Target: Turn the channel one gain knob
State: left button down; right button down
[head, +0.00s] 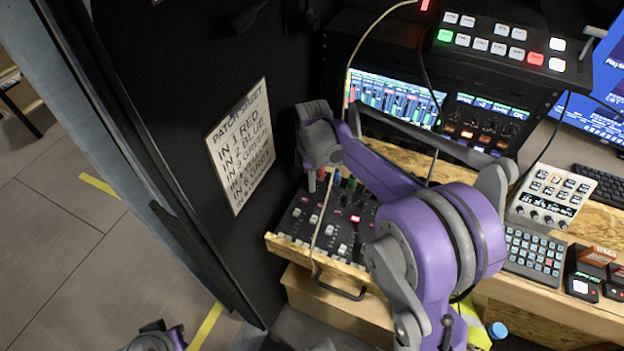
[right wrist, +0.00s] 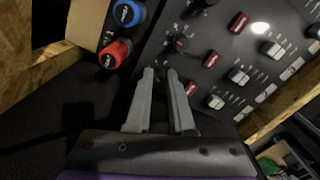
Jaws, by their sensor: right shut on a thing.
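The mixer (head: 318,225) is a dark panel in a wooden frame with knobs, red buttons and white faders. It fills the upper right of the right wrist view (right wrist: 225,40). My right gripper (head: 318,182) points down at its upper left. In the right wrist view, my fingertips (right wrist: 161,72) are close together at the first channel's end of the knob row, shut on the channel one gain knob, which they mostly hide. A neighbouring black knob (right wrist: 178,42) stands just beyond. Part of my left gripper (head: 155,340) shows at the bottom edge; its fingers are not clear.
A red plug (right wrist: 115,53) and a blue plug (right wrist: 128,12) stand close beside the fingers. A thin pale cable (head: 325,215) hangs over the mixer. A patch list sign (head: 240,147) is on the dark wall at left. A control pad (head: 534,253) lies to the right.

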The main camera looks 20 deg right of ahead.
jog(key=n, duration=0.5)
jog(key=shift+n, duration=0.4)
dwell(0.4)
jog(key=c, duration=0.8)
grip_release()
jog(key=shift+r, duration=0.15)
notch_tip(320, 180, up, 11)
jog(key=shift+f+p, duration=0.2)
jog(key=shift+p, duration=0.4)
